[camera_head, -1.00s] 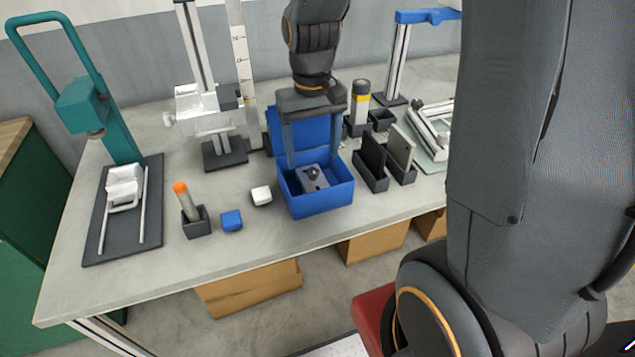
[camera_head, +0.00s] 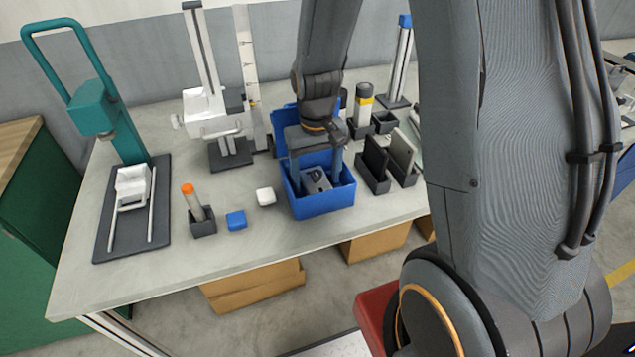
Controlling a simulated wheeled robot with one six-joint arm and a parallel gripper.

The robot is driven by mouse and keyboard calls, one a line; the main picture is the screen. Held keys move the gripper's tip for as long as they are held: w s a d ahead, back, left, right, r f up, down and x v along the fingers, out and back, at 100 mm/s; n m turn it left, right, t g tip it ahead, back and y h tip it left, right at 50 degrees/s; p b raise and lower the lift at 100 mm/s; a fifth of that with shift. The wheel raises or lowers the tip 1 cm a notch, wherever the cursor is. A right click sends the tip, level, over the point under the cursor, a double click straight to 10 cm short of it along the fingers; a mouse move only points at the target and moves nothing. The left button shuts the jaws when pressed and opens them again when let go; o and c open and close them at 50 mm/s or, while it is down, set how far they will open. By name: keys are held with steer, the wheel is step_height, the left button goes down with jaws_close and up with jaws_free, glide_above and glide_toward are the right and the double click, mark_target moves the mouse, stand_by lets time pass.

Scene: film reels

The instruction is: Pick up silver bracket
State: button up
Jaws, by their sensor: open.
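The silver bracket (camera_head: 315,181) is a small grey metal piece with a dark round hole or knob. It lies inside the open blue box (camera_head: 322,204) near the middle of the table. My gripper (camera_head: 316,178) points down into the box from above. Its fingers are apart, one on the left and one on the right of the bracket, and it holds nothing. The fingertips are low in the box, and whether they touch the bracket cannot be told. The front wall of the box hides the bracket's lower part.
The box's raised blue lid (camera_head: 281,122) stands behind my gripper. Dark upright holders (camera_head: 376,165) are close on the right. A white block (camera_head: 266,196), a blue block (camera_head: 236,220) and an orange-tipped tool (camera_head: 194,200) sit left.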

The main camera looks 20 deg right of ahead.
steer(key=shift+c, duration=0.2)
steer(key=c, duration=1.3)
